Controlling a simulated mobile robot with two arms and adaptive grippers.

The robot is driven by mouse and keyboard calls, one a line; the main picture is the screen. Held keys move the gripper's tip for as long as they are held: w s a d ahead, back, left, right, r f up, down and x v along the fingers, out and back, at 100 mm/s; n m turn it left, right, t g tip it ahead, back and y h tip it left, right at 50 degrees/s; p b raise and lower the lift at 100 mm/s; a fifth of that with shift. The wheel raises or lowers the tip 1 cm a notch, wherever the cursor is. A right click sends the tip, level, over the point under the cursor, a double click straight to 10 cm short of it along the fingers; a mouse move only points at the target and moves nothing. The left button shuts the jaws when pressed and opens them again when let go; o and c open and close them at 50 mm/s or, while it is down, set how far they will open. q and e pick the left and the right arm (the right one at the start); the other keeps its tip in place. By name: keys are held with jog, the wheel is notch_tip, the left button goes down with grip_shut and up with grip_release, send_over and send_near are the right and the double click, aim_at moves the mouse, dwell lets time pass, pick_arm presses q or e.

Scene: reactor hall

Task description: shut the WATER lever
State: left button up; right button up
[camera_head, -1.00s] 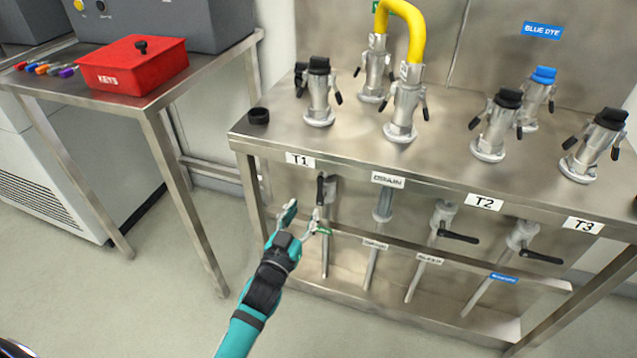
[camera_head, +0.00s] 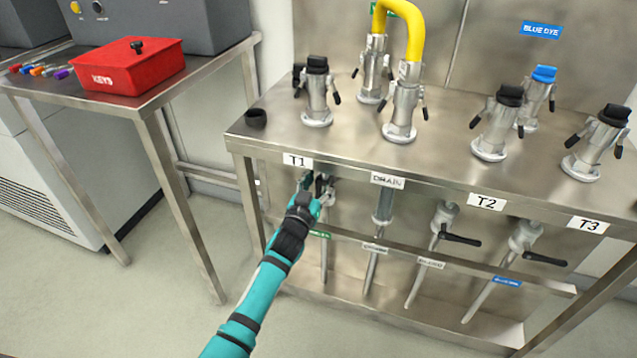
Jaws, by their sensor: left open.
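The valve under the T1 sign (camera_head: 297,160) is on a vertical pipe (camera_head: 324,262), with a small green label (camera_head: 319,235) on the rail below. Its text is too small to read, so I cannot confirm it says WATER. Its black lever was upright, along the pipe, a second ago; now my gripper mostly hides it. My left gripper (camera_head: 316,184) is open at this lever, fingers up and away from me. I cannot tell whether the lever is between the fingers or touching them. My right gripper is not in view.
Two more valves have black levers (camera_head: 460,239) and (camera_head: 545,259) turned crosswise to the right. The steel bench top (camera_head: 350,150) overhangs the valves, carrying several couplings and a yellow hose (camera_head: 414,35). A red KEYS box (camera_head: 130,72) sits on the left table.

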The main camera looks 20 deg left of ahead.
pick_arm(q)
grip_shut()
jog(key=shift+f, duration=0.15)
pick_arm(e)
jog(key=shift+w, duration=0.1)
